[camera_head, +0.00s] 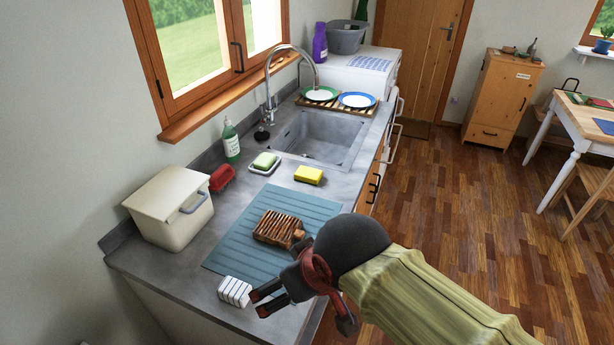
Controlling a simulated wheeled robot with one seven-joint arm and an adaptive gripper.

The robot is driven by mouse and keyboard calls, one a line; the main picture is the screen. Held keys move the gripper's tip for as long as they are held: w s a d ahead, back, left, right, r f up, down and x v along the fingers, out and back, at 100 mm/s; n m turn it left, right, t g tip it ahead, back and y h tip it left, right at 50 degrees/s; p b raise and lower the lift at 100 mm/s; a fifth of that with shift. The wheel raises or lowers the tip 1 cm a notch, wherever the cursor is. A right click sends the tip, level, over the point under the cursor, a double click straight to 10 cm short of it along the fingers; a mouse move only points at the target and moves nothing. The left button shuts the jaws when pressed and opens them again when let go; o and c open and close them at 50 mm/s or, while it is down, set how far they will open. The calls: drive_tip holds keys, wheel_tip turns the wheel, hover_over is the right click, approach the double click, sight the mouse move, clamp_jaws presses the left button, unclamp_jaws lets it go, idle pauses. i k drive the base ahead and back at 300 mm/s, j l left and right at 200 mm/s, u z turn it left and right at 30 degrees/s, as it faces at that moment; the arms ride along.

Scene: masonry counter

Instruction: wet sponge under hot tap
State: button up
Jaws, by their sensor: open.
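A yellow sponge (308,175) lies on the counter just in front of the sink (318,138). The tap (273,85) stands at the sink's back left corner, with its tall curved spout over the basin. I see no water running, and cannot tell its hot side from its cold. My gripper (262,302) is open and empty at the counter's near edge, close to a small white ridged block (234,291). It is well apart from the sponge, which lies farther back.
A blue-grey ribbed mat (233,246) holds a brown slatted wooden object (278,228) near my arm. A soap dish (264,162), green bottle (231,143), red object (221,177) and cream bin (170,205) line the counter's left. Plates (357,100) sit beyond the sink.

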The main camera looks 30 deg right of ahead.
sight(264, 120)
drive_tip(key=l, duration=0.65)
drive_tip(key=k+l, duration=0.1)
drive_tip(key=l, duration=0.5)
drive_tip(key=i+l, duration=0.2)
drive_tip(key=i, duration=0.15)
drive_tip(key=i+l+z, duration=0.1)
drive_tip(key=i+l, duration=0.15)
drive_tip(key=i+j, duration=0.1)
drive_tip(key=i, duration=0.15)
